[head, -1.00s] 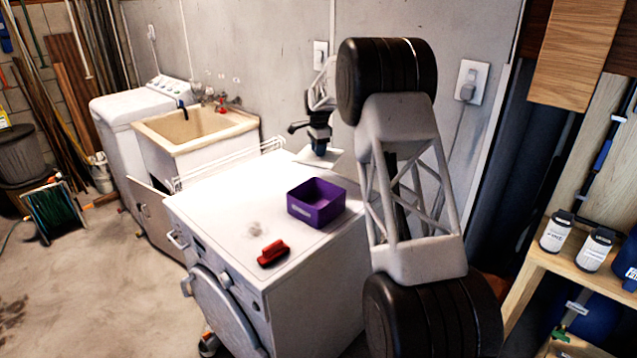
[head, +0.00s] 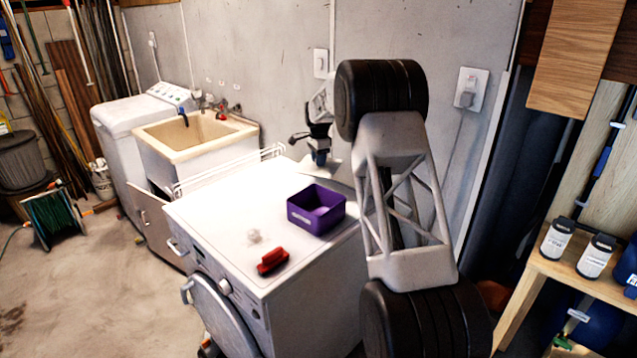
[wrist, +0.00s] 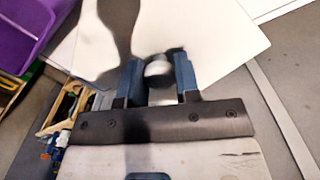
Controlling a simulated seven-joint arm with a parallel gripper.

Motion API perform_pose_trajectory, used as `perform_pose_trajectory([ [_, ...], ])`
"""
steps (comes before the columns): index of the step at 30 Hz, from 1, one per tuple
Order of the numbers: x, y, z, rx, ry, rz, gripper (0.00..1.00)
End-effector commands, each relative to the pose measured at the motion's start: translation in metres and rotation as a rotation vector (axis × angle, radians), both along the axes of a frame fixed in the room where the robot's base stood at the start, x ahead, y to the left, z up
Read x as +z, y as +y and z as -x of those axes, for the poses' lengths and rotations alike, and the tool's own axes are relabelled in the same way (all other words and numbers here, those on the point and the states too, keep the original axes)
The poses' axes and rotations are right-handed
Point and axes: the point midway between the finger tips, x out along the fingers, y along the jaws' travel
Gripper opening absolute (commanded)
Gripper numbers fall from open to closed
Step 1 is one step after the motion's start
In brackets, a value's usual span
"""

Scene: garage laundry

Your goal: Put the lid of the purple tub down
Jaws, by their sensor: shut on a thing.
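The purple tub (head: 303,219) stands open on the white machine's top, near its right edge. A pale patch shows inside it. My gripper (head: 319,160) is behind the tub, near the back of the top. It is shut on the knob of a flat whitish lid (head: 333,169), partly hidden by the tub and my arm. In the wrist view the lid (wrist: 215,38) spreads beyond my fingers (wrist: 159,75), with the knob between them. The tub (wrist: 22,28) is at upper left there. I cannot tell whether the lid touches the top.
A red brush (head: 272,261) and a small whitish lump (head: 254,237) lie on the machine's top (head: 215,215) in front of the tub. The left part of the top is clear.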

Motion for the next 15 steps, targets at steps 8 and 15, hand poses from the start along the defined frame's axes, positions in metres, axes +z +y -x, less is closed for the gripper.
perform_pose_trajectory([
  [8, -0.038, 0.000, 0.000, 0.000, 0.000, 0.000, 0.07],
  [15, -0.046, 0.000, 0.000, 0.000, -0.002, -0.001, 0.07],
])
